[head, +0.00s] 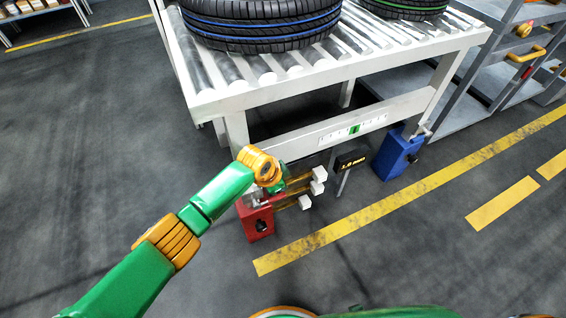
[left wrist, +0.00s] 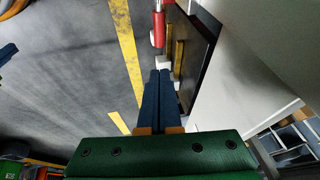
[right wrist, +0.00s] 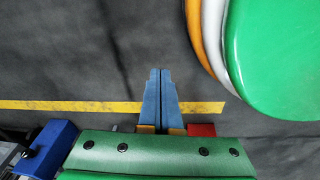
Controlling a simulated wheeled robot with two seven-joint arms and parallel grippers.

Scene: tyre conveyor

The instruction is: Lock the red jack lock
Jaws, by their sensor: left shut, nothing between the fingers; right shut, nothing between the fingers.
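The red jack (head: 257,220) stands on the floor by the near left leg of the roller conveyor, partly covered by my left wrist in the head view. A red cylindrical part (left wrist: 158,30) shows in the left wrist view, just beyond the fingertips; I cannot tell whether it is the lock. My left gripper (left wrist: 160,73) is shut and empty, with its tips close to a small white block (left wrist: 163,62).
The conveyor table (head: 285,88) carries black tyres (head: 262,30). White-ended pegs (head: 318,181) stick out beside the red jack. A yellow floor line (head: 400,192) crosses the open floor.

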